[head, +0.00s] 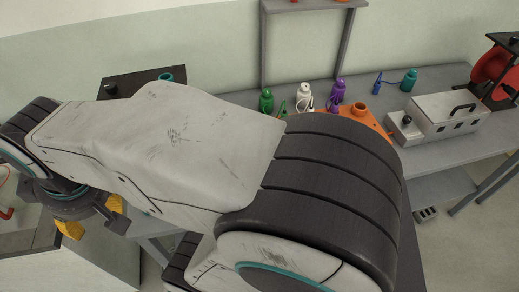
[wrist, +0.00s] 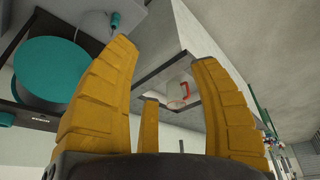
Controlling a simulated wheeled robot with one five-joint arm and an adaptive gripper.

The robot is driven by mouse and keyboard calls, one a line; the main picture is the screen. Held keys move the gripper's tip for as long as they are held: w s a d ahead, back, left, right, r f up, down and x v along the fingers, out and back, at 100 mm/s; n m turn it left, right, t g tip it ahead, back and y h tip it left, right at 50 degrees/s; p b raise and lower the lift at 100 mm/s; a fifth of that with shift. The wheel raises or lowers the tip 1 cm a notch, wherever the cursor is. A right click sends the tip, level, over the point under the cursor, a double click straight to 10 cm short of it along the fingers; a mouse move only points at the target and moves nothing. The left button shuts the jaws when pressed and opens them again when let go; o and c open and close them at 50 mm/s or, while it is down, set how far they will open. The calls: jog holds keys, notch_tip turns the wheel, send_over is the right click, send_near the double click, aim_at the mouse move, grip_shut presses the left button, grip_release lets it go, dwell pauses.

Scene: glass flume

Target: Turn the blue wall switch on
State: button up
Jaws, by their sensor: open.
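I cannot make out a blue wall switch in either view; my arm covers much of the middle of the head view. My gripper (head: 92,216) is at the lower left of the head view, with yellow fingers apart. In the wrist view my gripper (wrist: 165,55) is open, with nothing between its fingers. Beyond the fingers in the wrist view is a dark-edged pale panel or box with a red handle-like part (wrist: 180,91), apart from the fingers.
A grey bench (head: 440,153) along the wall holds green, white and purple bottles, an orange tray (head: 376,122), a metal box (head: 450,113) and a red reel (head: 492,75). A shelf frame (head: 346,45) stands behind. A dark-topped unit (head: 130,82) is left. Floor shows at lower right.

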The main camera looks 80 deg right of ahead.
jog(key=s+d+f+m+g+b, duration=0.1)
jog(key=d+f+m+g+b, duration=0.2)
jog(key=d, duration=1)
jog(key=s+d+f+m+b, duration=0.1)
jog(key=d+f+m+b, duration=0.15)
jog(key=d+f, duration=0.75)
jog(key=s+d+f+m+b, duration=0.1)
jog(key=s+d+f, duration=0.1)
jog(key=s+d, duration=0.4)
jog(key=s+d+f+m+b, duration=0.1)
jog(key=s+d+f, duration=0.2)
jog(key=s+d, duration=0.3)
jog(key=s+d+f+m+b, duration=0.1)
jog(key=s+d+f, duration=0.1)
jog(key=s+d, duration=0.3)
jog(key=shift+s+d+f+m+g+y+b, duration=0.15)
jog(key=shift+s+d+g+y+b, duration=0.05)
jog(key=shift+s, duration=0.75)
jog(key=shift+s+d+f+m+g+y+b, duration=0.1)
jog(key=shift+s+d+g+y+b, duration=0.1)
jog(key=shift+s, duration=0.75)
jog(key=shift+s+f, duration=0.25)
jog(key=shift+f, duration=3.55)
